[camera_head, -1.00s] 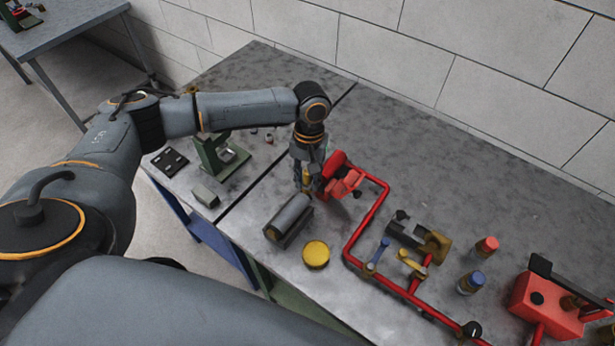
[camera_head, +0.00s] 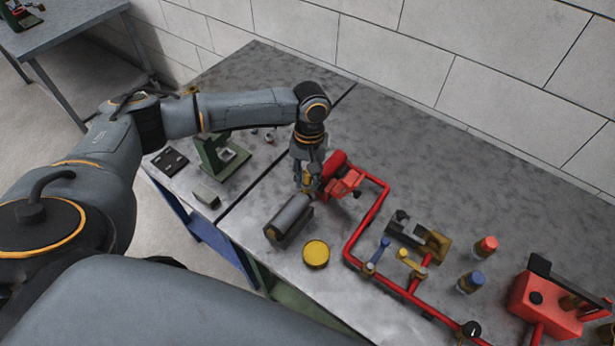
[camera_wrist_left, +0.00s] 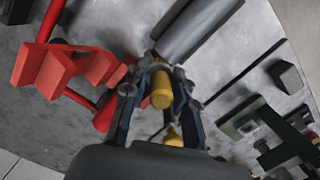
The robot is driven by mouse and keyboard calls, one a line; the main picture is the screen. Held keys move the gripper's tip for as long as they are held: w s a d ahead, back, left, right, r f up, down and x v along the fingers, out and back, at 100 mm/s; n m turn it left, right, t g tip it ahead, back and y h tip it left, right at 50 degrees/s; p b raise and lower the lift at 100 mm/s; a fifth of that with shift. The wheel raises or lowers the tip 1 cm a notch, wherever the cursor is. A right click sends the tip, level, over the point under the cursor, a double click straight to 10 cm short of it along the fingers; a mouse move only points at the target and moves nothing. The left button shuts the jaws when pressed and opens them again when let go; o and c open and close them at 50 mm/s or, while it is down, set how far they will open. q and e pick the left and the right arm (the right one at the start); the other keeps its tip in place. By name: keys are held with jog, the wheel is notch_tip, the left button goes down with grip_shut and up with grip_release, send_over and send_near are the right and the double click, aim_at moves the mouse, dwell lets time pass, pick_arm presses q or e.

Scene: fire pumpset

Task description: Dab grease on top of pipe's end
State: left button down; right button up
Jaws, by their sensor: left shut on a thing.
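A grey cylinder, which looks like the pipe (camera_head: 290,219), lies on the workbench, its near end toward the lower left. It also shows at the top of the left wrist view (camera_wrist_left: 198,28). A round tin with a yellow top (camera_head: 316,254), perhaps the grease, stands just right of it. My left gripper (camera_head: 308,188) is just beyond the pipe's far end. In the left wrist view it is shut on a yellow cylindrical tool (camera_wrist_left: 161,90). The tool's tip is hidden, and I cannot tell whether it touches the pipe. My right gripper is not in view.
A red vise-like part (camera_head: 343,178) stands close to the right of my left gripper. A red pipe assembly (camera_head: 364,225) with valves runs along the front right. A green stand (camera_head: 222,158) is at the left. The back of the bench is clear.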

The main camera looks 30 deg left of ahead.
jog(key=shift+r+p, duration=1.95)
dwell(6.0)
